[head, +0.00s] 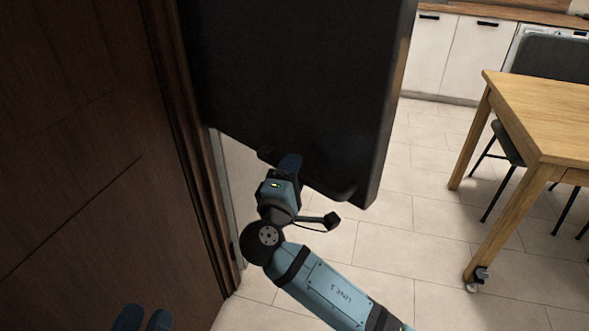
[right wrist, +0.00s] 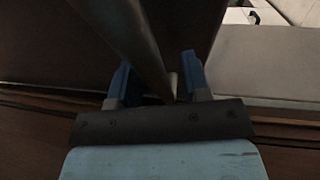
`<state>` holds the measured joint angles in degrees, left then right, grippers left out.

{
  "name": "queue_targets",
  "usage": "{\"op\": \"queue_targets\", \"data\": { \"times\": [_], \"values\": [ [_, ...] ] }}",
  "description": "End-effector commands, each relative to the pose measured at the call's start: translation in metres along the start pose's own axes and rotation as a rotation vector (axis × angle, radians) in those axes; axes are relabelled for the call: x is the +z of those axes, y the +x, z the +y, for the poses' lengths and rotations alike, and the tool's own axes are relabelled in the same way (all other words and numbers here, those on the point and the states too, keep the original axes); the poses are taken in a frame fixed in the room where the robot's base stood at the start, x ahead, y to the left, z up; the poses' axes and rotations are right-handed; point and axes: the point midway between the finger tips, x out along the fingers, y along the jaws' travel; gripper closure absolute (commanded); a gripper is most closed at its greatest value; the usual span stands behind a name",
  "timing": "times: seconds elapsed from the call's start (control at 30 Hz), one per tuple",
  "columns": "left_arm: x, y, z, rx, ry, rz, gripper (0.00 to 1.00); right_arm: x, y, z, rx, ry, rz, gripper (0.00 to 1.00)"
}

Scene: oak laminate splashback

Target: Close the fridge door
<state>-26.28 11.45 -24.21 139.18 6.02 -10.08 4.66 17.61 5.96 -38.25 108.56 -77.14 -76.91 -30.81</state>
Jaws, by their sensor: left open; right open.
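The fridge door, a large dark panel (head: 300,80), stands open in the upper middle of the head view, its lower edge above the tiled floor. My right gripper (head: 288,164) is at the lower part of this door, its blue fingertips against or just in front of the dark surface. In the right wrist view my right gripper (right wrist: 160,85) is open, with a long grey bar (right wrist: 135,45) running between or just beyond its fingers; contact cannot be told. My left gripper (head: 143,318) is open at the bottom left edge, only its blue fingertips showing, away from the door.
A dark brown wooden panel (head: 70,150) fills the left side. A wooden table (head: 545,110) with dark chairs (head: 508,143) stands at the right. White cabinets (head: 445,55) are at the back. Tiled floor (head: 420,220) between the door and the table is clear.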

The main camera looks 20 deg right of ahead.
Motion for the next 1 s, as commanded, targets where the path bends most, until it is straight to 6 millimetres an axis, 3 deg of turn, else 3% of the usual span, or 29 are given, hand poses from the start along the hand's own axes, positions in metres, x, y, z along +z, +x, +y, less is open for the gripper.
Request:
{"op": "queue_targets", "data": {
  "times": [0.13,0.33,0.73,1.0],
  "values": [
    [0.000,0.000,0.000,0.000,0.000,0.000,0.57,0.000,0.000,0.000,0.000,0.000,0.000,0.56],
    [0.000,0.000,0.000,0.000,0.000,-0.001,0.57,0.000,0.000,0.000,0.000,0.000,0.000,1.00],
    [-0.003,0.000,0.001,0.000,0.001,0.005,0.57,0.005,0.007,-0.001,0.001,0.003,0.018,1.00],
    [-0.012,0.001,0.001,-0.002,0.009,0.020,0.57,0.021,0.036,-0.006,0.009,0.015,0.098,1.00]
  ]
}}
